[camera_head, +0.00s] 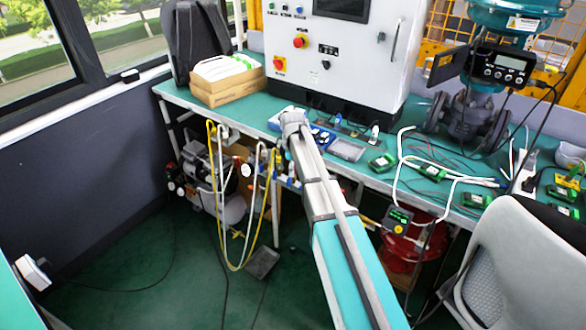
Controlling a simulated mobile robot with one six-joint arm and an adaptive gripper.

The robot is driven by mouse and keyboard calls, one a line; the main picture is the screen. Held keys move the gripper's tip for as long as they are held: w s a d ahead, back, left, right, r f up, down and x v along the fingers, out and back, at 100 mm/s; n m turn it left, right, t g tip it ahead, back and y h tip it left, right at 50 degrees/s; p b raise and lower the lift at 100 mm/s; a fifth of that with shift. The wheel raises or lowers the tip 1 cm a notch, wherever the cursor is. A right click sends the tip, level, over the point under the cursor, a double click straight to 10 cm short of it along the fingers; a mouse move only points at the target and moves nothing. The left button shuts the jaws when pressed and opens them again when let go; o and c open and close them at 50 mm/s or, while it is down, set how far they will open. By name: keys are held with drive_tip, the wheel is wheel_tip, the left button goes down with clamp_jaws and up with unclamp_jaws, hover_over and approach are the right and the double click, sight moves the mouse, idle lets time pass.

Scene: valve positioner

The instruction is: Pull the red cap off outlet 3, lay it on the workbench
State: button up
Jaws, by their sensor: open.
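I cannot make out the red cap or outlet 3. Hose fittings (223,131) sit along the bench's front edge, with yellow and white hoses (210,160) looping down from them. Several small red spots show below the edge, too small to identify. The workbench (205,101) has a green top. My arm reaches from the bottom of the picture up to the bench's front edge, and its wrist covers part of the fittings there. My gripper's fingers are hidden behind the wrist, so I cannot see what lies between them.
A white control cabinet (345,72) stands on the bench, with cardboard boxes (225,88) at its left. Green devices (382,162) and cables lie at the right, below a valve with a positioner (505,66). A compressor (205,180) stands underneath. A chair (515,260) fills the lower right.

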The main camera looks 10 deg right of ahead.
clamp_jaws()
idle(0.5)
